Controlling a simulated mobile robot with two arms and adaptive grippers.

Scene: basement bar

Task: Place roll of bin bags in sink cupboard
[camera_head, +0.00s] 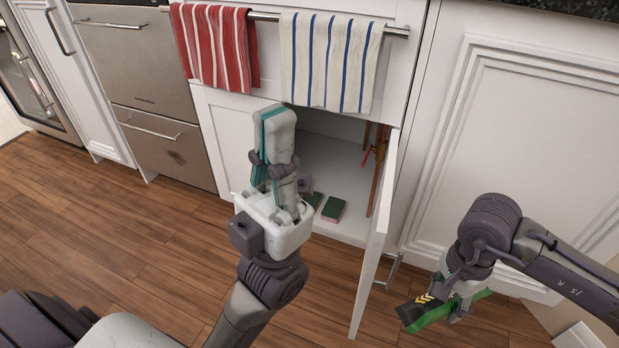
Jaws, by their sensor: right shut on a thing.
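The sink cupboard's (345,153) right door stands open towards me, and its interior shows low in the white cabinet. My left gripper (274,112) is in front of the cupboard, overlapping the left part of the opening. Its fingers lie close together, and I cannot tell whether a gap is between them. My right gripper (456,300) is at the lower right, outside the open door and to its right. It is shut on a green roll (433,316), which appears to be the roll of bin bags. The gripper partly hides the roll.
The open door (377,235) stands between the opening and my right gripper. Two green sponges, one clearly visible (333,209), lie on the cupboard floor. Reddish upright items (378,160) stand inside at right. Red-striped (214,45) and blue-striped (330,60) towels hang above.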

